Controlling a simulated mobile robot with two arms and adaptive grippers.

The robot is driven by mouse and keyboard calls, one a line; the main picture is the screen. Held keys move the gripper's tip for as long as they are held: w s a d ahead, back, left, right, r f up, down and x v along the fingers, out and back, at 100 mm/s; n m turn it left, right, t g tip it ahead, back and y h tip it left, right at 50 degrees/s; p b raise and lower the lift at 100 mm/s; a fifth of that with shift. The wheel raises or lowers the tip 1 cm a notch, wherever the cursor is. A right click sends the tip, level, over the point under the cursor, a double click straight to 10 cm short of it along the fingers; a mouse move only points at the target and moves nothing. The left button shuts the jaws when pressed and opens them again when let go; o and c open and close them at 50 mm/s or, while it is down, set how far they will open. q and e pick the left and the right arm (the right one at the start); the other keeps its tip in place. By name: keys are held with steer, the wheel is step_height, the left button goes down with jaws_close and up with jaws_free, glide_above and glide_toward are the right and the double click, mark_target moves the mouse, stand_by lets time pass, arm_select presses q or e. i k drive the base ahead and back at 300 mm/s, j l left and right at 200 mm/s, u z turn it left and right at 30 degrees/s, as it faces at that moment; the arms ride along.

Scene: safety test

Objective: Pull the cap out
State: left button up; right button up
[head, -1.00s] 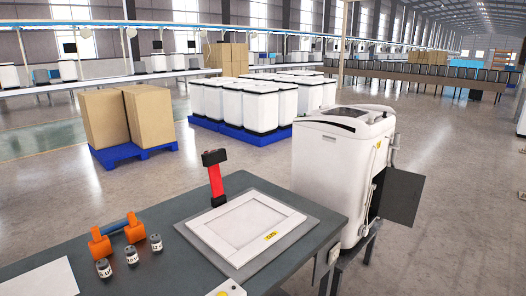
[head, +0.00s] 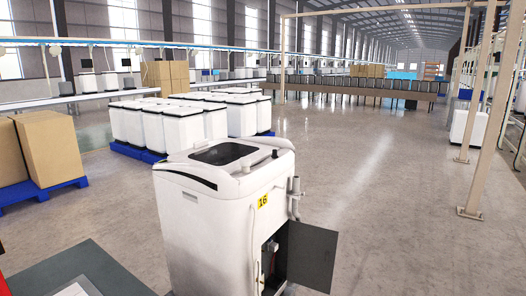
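A white top-loading washing machine (head: 222,215) marked 16 stands near the middle of the head view. A dark panel or door (head: 312,256) stands open at its lower right side, with a dark opening (head: 270,262) beside it. Grey hose or pipe parts (head: 295,197) show on the machine's right side. I cannot make out a cap for certain. Neither of my grippers is in view.
A dark grey table (head: 75,270) fills the bottom left corner. Blue pallets (head: 45,190) with cardboard boxes (head: 48,147) and white tubs (head: 185,122) stand behind. Beige posts (head: 490,110) rise at the right. The floor to the right of the machine is clear.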

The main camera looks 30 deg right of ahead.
mark_target(245, 161)
steer(key=i+l, duration=0.1)
steer(key=l, duration=0.3)
steer(key=i+l, duration=0.1)
steer(key=l, duration=0.25)
steer(key=i+l+u, duration=0.1)
steer(key=l, duration=0.3)
steer(key=i+l, duration=0.1)
steer(key=l, duration=0.3)
